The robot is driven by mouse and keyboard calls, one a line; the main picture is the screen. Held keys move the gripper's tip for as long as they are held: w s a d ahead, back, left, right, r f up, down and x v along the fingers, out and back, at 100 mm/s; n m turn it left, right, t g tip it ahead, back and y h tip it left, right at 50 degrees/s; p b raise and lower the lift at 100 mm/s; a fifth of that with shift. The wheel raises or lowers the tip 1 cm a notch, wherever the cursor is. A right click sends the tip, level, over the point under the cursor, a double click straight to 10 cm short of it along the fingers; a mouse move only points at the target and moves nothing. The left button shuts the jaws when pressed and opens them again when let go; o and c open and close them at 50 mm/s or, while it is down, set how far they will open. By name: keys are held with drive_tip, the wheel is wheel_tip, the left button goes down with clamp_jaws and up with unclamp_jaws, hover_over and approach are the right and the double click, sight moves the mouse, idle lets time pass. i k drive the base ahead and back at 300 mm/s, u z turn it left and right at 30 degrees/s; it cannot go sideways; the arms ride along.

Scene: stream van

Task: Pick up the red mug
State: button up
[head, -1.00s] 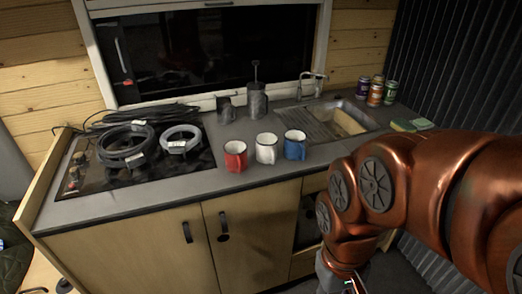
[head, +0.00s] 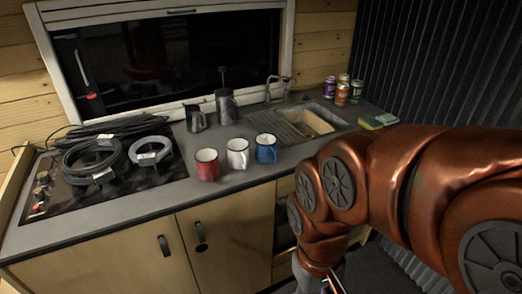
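The red mug (head: 207,165) stands upright on the dark grey counter (head: 190,191), near its front edge. It has a pale inside and is the leftmost of three mugs in a row. The white mug (head: 238,154) is just right of it and the blue mug (head: 266,149) is farther right. My copper-coloured arm comes in from the right. My gripper is only partly seen at the bottom edge (head: 333,284), below counter height and right of the mugs, apart from them. Its fingers are cut off by the frame, so I cannot tell their opening.
A hob (head: 50,197) with coiled black and grey cables lies at the left. A dark jug (head: 195,119) and a press (head: 226,107) stand behind the mugs. The sink (head: 312,122), several cans and sponges (head: 378,121) are at the right. Cabinet doors front the counter.

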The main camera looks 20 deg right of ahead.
sight(207, 159)
drive_tip(key=z, duration=0.95)
drive_tip(key=k, duration=1.2)
drive_tip(key=u, duration=1.35)
drive_tip(key=i, duration=1)
